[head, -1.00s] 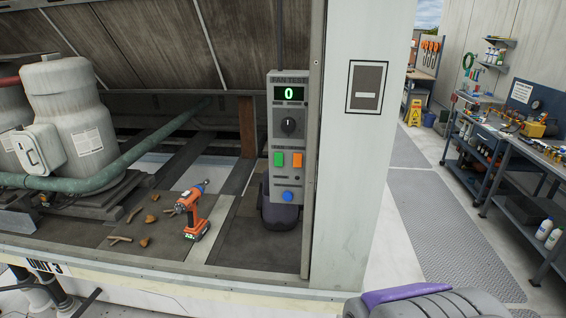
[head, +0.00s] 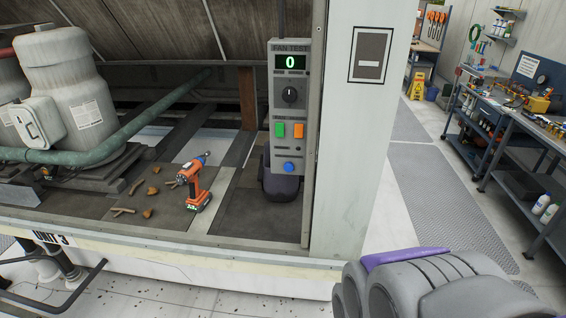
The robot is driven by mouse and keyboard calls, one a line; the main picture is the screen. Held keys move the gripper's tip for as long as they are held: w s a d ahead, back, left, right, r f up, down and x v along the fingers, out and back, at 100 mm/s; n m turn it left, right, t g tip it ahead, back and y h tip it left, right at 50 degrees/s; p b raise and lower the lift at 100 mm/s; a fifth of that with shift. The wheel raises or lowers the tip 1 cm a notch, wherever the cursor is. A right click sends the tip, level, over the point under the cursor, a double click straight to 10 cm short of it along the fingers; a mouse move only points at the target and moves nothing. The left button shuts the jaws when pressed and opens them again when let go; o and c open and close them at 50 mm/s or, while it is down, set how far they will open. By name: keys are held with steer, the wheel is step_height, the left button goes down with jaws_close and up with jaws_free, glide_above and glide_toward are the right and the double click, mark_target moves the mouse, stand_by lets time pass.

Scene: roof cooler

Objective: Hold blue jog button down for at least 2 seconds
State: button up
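The blue jog button (head: 289,167) is at the bottom of the grey fan test panel (head: 290,75), below a green button (head: 280,130) and an orange button (head: 298,130). A dark knob (head: 290,95) sits above them, and the display at the top reads 0. Nothing touches the blue button. Part of my grey and purple arm shows at the lower right, well apart from the panel. My gripper's fingers cannot be made out in this view.
A pale post (head: 362,150) stands right of the panel. A workbench (head: 520,140) is farther right. Open walkway lies between.

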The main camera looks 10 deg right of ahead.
jaws_close()
stand_by(0.3)
stand_by(1.1)
